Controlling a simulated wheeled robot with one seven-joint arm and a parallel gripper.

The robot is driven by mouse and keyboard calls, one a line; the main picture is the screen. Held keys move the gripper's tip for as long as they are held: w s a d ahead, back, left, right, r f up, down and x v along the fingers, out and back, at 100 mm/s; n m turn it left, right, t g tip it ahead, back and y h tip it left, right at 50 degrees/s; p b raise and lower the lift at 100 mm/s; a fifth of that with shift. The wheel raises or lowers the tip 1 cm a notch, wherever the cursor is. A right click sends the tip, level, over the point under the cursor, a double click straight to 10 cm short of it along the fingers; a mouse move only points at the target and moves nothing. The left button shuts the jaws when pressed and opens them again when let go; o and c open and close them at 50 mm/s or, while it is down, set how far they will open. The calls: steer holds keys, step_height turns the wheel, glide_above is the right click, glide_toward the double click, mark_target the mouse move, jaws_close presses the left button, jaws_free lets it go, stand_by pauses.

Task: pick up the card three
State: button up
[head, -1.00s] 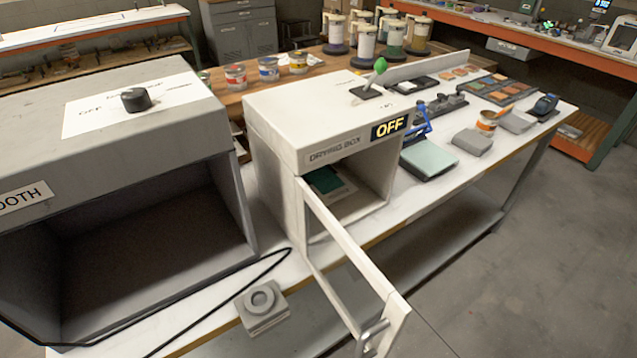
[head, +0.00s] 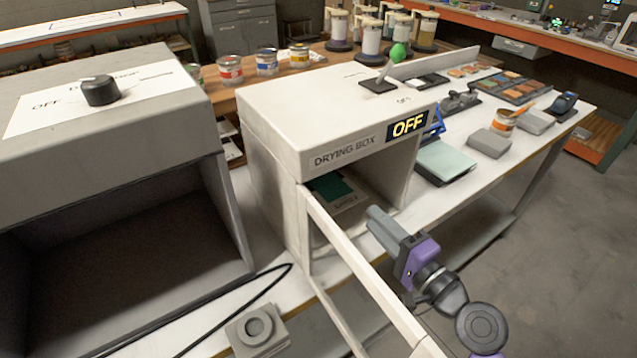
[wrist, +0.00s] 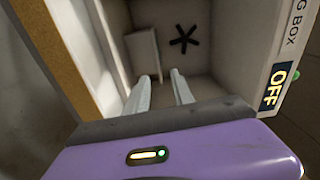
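A card with a dark green patch (head: 330,187) and a pale border lies inside the drying box (head: 345,156); its small print is too blurred to read. The box front is open, its door (head: 360,270) swung out. My gripper (head: 376,220) is in front of the opening, to the right of the card and apart from it. In the wrist view, my gripper (wrist: 161,80) points into the box with its two pale fingers apart and nothing between them. A pale flat panel (wrist: 142,55) shows deeper inside; I cannot tell whether it is the card.
The door stands close to the left of my gripper. A grey booth (head: 110,145) stands left of the box. A pale green pad (head: 446,160) and a grey block (head: 489,143) lie on the table to the right. A dark star-shaped fan (wrist: 184,40) is inside the box.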

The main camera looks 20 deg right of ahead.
mark_target(348, 203)
steer(key=shift+s+a+f+y, duration=0.1)
steer(key=shift+a+y, duration=0.2)
steer(key=shift+a, duration=0.25)
steer(key=shift+w+a, duration=0.2)
steer(key=p+x, duration=0.2)
steer(key=x, duration=0.5)
steer(key=shift+a, duration=0.2)
jaws_close()
